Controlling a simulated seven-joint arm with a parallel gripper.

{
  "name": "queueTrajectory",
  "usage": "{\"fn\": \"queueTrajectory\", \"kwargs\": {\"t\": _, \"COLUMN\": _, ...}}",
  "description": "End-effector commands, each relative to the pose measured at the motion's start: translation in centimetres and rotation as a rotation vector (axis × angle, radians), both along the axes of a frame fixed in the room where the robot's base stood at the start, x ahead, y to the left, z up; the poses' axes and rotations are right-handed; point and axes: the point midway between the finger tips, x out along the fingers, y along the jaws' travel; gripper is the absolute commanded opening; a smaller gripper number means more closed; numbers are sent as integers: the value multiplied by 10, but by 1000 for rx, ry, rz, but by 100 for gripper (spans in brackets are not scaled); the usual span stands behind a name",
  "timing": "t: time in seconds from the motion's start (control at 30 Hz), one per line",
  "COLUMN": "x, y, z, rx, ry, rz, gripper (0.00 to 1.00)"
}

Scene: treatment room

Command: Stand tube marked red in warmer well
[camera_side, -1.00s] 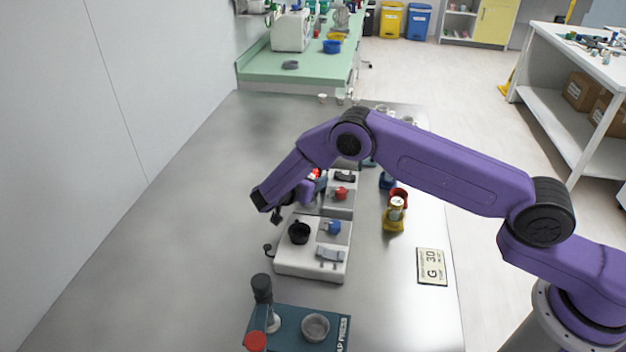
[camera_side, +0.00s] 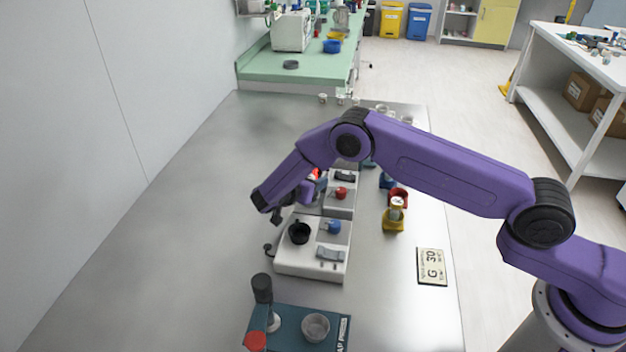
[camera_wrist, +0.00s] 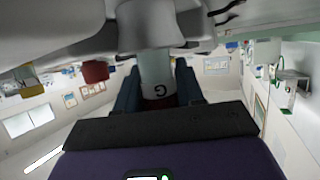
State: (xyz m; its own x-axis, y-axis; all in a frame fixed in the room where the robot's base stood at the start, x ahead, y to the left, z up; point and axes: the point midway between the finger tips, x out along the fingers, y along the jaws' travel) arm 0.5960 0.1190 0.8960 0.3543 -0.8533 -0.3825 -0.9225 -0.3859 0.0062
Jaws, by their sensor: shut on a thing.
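In the wrist view my gripper (camera_wrist: 158,92) is shut on a grey-green tube (camera_wrist: 155,68) with a pale lettered label and a dark reddish band between the blue fingers. The tube's far end runs toward a pale flared part above it; I cannot tell if they touch. In the side view my gripper (camera_side: 281,213) is low over the back left of a white unit (camera_side: 295,262), close to its black well (camera_side: 299,233). The tube is not clear there. A second white unit (camera_side: 342,207) with a red knob stands behind, partly hidden by my arm. I cannot tell which is the warmer.
A teal base (camera_side: 290,340) with a grey cup (camera_side: 315,327) and a black-topped post (camera_side: 262,289) stands in front. The steel table's left side is clear.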

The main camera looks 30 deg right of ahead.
Motion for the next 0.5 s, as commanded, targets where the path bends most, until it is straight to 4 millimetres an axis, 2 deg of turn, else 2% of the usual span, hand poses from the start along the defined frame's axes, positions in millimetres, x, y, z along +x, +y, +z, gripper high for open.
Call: {"fn": "queueTrajectory", "kwargs": {"t": 0.5, "x": 0, "y": 0, "z": -7, "rx": 0, "ry": 0, "rz": 1, "gripper": 8}}
